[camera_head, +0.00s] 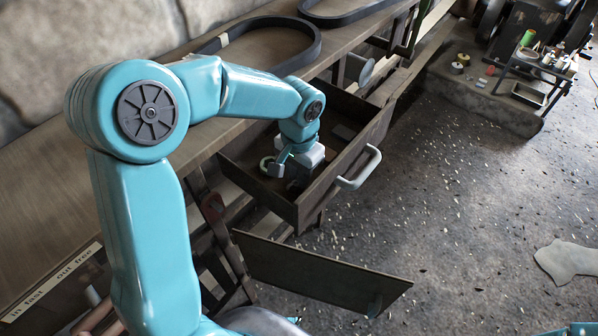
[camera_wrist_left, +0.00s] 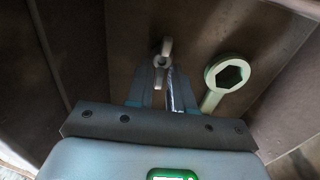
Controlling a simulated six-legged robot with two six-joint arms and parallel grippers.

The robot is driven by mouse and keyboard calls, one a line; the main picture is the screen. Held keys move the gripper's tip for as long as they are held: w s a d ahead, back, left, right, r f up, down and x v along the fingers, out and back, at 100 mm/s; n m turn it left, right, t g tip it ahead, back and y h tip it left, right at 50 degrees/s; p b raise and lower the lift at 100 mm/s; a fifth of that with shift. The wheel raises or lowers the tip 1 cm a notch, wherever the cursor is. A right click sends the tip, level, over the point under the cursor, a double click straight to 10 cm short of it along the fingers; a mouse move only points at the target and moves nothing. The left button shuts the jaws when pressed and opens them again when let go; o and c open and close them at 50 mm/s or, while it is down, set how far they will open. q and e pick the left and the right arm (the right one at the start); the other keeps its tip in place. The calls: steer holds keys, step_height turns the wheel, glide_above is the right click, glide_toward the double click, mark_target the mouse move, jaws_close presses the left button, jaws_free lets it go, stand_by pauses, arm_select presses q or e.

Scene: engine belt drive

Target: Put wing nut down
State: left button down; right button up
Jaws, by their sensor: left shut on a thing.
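My left gripper (camera_head: 280,166) is down inside the open wooden drawer (camera_head: 345,172). In the left wrist view its fingers (camera_wrist_left: 161,85) are shut on a small metal wing nut (camera_wrist_left: 165,48), which shows at the fingertips. I cannot tell whether the wing nut touches the drawer floor. It cannot be made out in the head view. A pale green ring-ended wrench (camera_wrist_left: 228,75) lies in the drawer just right of the fingers, and its ring also shows in the head view (camera_head: 266,164).
The drawer has a light handle (camera_head: 360,168) on its front. Black belts (camera_head: 285,25) lie on the wooden bench (camera_head: 240,52) above. A dark hinged panel (camera_head: 320,272) stands out below the drawer. Tools and a tray (camera_head: 528,95) are at the back right. The floor (camera_head: 450,200) is mostly open.

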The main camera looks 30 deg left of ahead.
arm_select(q)
steer(key=c, duration=1)
jaws_free()
steer(key=shift+w+f, duration=0.1)
step_height(320, 180, up, 12)
steer(key=p, duration=0.1)
steer(key=shift+r, duration=0.2)
steer(key=shift+d, duration=0.1)
